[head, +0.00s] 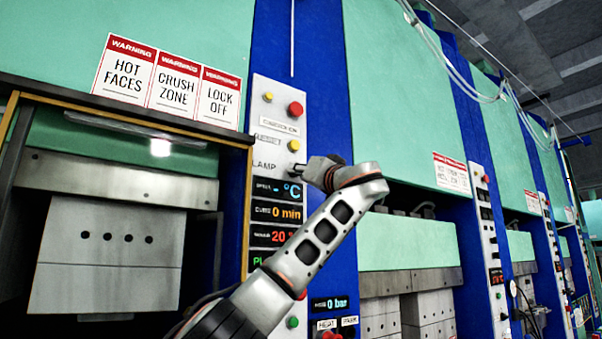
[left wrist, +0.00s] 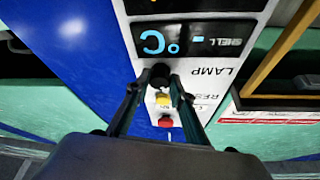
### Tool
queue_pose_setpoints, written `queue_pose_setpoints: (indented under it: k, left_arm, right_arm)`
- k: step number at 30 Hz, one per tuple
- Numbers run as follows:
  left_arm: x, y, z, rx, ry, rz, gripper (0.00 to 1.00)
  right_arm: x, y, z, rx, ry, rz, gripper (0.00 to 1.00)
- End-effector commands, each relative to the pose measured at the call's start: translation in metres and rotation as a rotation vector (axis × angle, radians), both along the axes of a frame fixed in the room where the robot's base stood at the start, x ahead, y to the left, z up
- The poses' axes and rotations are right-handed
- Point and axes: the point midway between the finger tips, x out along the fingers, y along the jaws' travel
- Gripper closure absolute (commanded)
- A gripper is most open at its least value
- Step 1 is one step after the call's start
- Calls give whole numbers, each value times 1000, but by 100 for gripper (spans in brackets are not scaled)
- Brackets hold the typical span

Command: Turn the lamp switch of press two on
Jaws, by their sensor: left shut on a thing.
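The lamp switch is a small black knob (left wrist: 160,73) beside the LAMP label (left wrist: 211,71) on the white control panel (head: 273,88). In the left wrist view, which shows the panel upside down, the two fingers of my left gripper (left wrist: 160,84) close around the knob from both sides. In the head view, my left gripper (head: 306,171) is at the panel just right of the LAMP label and hides the knob. The knob's turned position cannot be made out. My right gripper is in neither view.
A yellow button (head: 294,146) and a red button (head: 295,109) sit above the switch. Displays (head: 277,190) lie just below it. The open press bay (head: 110,250) is at left, with a bright spot (head: 160,147) under its top. More presses stand at right.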

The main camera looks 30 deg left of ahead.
Motion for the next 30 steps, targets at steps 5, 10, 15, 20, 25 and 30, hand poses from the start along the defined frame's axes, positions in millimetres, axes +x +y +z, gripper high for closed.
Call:
queue_pose_setpoints:
  k: [5, 10, 15, 20, 25, 30]
  left_arm:
    - [0, 0, -1, 18, 48, -3, 99]
    - [-2, 0, -1, 58, 144, -6, 99]
    - [-3, 1, 0, 114, 279, -6, 99]
    - [-4, 1, 2, 172, 421, -6, 99]
    - [-6, 2, 5, 234, 569, -5, 99]
    - [-6, 2, 7, 291, 705, -6, 99]
  right_arm:
    - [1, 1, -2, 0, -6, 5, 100]
    - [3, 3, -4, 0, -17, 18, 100]
    - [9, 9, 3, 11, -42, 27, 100]
    - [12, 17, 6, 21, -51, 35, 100]
    - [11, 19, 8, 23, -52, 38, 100]
    - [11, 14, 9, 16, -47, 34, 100]
